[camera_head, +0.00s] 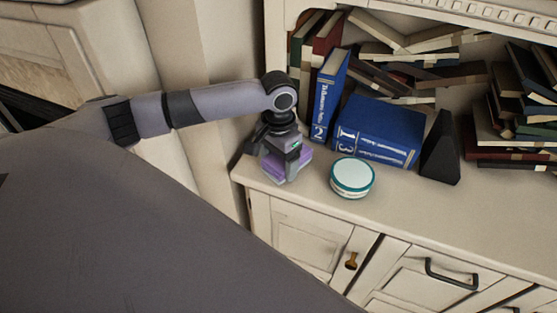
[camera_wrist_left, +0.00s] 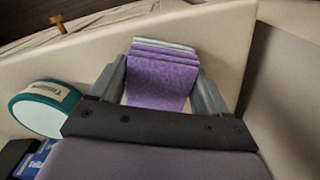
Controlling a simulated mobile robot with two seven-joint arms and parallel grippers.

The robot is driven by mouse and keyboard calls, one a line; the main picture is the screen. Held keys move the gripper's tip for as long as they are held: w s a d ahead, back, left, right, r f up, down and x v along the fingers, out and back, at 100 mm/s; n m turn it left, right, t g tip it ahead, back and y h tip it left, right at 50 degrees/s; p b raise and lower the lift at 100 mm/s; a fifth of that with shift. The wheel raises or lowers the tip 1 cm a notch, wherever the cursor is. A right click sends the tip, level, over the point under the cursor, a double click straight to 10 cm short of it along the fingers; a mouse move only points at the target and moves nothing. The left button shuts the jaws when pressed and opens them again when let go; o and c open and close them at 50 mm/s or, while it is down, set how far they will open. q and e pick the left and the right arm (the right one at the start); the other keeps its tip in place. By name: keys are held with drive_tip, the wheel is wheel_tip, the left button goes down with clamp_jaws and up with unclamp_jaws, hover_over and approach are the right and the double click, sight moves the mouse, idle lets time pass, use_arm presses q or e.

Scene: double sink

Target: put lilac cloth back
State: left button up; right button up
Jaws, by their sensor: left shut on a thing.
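The lilac cloth (camera_head: 275,164) is a folded purple stack at the left end of the cabinet's counter. In the left wrist view the cloth (camera_wrist_left: 163,76) lies between the two fingers, with a pale layer along its far edge. My left gripper (camera_head: 290,166) is over it from above, shut on it. The left gripper's fingers (camera_wrist_left: 160,90) touch or nearly touch both sides of the cloth in the wrist view. The cloth appears at or just above the counter; I cannot tell whether it touches. My right gripper is not in view.
A round white tin with a teal rim (camera_head: 352,178) stands just right of the cloth. Blue books (camera_head: 375,132) and a black wedge (camera_head: 440,148) stand behind it. Several books fill the shelf (camera_head: 425,60). The counter (camera_head: 480,215) is clear at front right; cabinet doors (camera_head: 300,235) are below.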

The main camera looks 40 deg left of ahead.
sight(278, 161)
use_arm(q)
drive_tip(key=o, duration=1)
wheel_tip(278, 161, up, 12)
drive_tip(key=shift+p, duration=0.3)
drive_tip(key=shift+s, duration=0.1)
